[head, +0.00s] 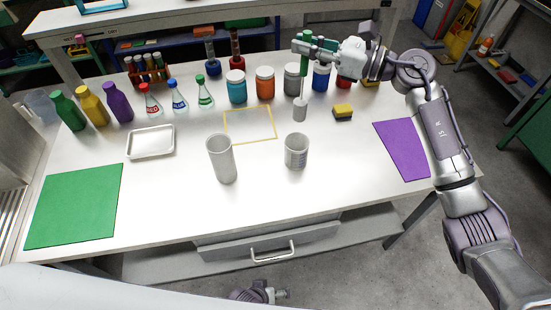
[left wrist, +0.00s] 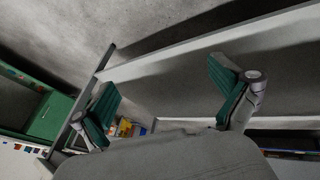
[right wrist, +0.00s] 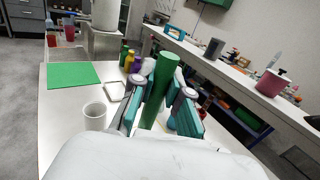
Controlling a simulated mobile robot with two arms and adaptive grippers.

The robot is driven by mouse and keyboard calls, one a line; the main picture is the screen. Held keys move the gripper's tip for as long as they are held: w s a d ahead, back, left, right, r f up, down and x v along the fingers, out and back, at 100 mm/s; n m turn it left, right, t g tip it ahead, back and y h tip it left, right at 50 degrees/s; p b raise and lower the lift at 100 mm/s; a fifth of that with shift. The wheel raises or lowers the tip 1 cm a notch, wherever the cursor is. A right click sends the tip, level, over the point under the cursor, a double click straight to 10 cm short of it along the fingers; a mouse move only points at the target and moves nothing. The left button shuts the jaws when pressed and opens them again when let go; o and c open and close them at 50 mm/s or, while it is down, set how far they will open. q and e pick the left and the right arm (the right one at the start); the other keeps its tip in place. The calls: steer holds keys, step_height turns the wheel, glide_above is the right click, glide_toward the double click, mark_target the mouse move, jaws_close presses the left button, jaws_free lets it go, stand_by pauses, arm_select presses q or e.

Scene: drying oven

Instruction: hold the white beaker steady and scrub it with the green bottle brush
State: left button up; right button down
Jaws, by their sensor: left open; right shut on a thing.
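A tall white beaker (head: 221,160) stands upright near the front middle of the white table. A shorter grey-white beaker with markings (head: 297,152) stands to its right. The green bottle brush (head: 303,62) hangs upright, its pale bristle head (head: 300,110) down, behind the shorter beaker and apart from it. My right gripper (head: 308,46) is shut on the green handle, which also shows in the right wrist view (right wrist: 161,88). My left gripper (left wrist: 165,92) is open and empty, below the table's front edge; only a bit of that arm shows in the head view.
A yellow outline (head: 250,138) marks the table behind the beakers. A sponge (head: 343,112), a metal tray (head: 151,142), a green mat (head: 75,205) and a purple mat (head: 402,150) lie around. Several bottles, flasks and jars line the back.

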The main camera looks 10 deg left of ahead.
arm_select(q)
steer(key=w+d+r+n+t+h, duration=0.1)
steer(key=w+d+r+n+h, duration=0.15)
steer(key=d+r, duration=0.6)
steer(key=w+d+r+n+t+h, duration=0.1)
steer(key=w+d+r, duration=0.35)
steer(key=r, duration=0.75)
steer(key=d+r+t+h, duration=0.1)
steer(key=d+r+h, duration=0.3)
steer(key=r, duration=1.1)
steer(key=m+t+y, duration=0.5)
steer(key=m, duration=0.5)
glide_toward(302, 140)
steer(key=shift+g, duration=0.3)
steer(key=x, duration=0.6)
steer(key=shift+w+d, duration=0.15)
steer(key=shift+w, duration=0.3)
